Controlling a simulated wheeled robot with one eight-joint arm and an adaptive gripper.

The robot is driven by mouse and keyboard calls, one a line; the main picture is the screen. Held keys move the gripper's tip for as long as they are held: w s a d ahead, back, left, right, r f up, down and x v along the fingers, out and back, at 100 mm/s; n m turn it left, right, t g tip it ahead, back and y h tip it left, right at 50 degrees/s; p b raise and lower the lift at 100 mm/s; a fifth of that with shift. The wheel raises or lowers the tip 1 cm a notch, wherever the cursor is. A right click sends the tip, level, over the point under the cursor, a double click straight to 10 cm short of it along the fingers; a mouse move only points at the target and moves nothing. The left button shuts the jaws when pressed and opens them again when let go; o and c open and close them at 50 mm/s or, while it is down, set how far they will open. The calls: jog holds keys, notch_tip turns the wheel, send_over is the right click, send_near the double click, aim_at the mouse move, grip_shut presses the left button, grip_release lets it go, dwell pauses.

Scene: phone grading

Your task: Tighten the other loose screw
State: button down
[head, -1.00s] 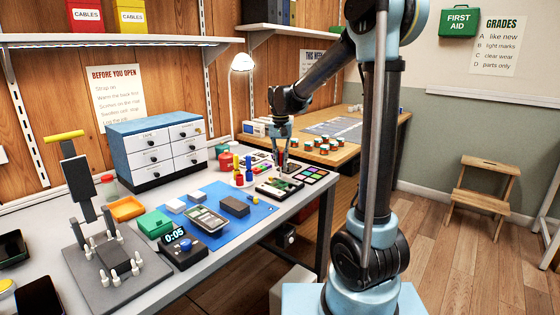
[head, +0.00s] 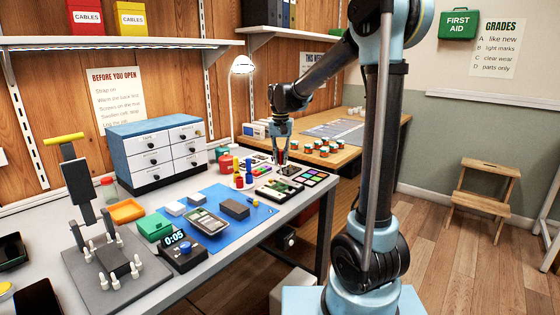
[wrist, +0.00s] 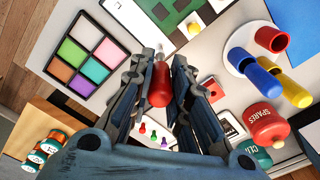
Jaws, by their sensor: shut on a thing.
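My gripper (wrist: 160,88) is shut on a red-handled screwdriver (wrist: 159,84) in the wrist view. The driver's tip lies toward a white panel with a green circuit board (wrist: 183,14) at the top of that view. In the head view my gripper (head: 282,150) is over the right end of the grey bench, just behind the open phone with its green board (head: 274,190). The screws are too small to tell apart, and I cannot tell whether the tip touches one.
A white round stand (wrist: 236,45) holds red, blue and yellow drivers. Near it are a red SPARES pot (wrist: 267,122) and a six-colour palette (wrist: 86,52). Blue-topped drawers (head: 153,150) stand behind.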

aim_at(281, 151)
jog(key=shift+r, duration=2.15)
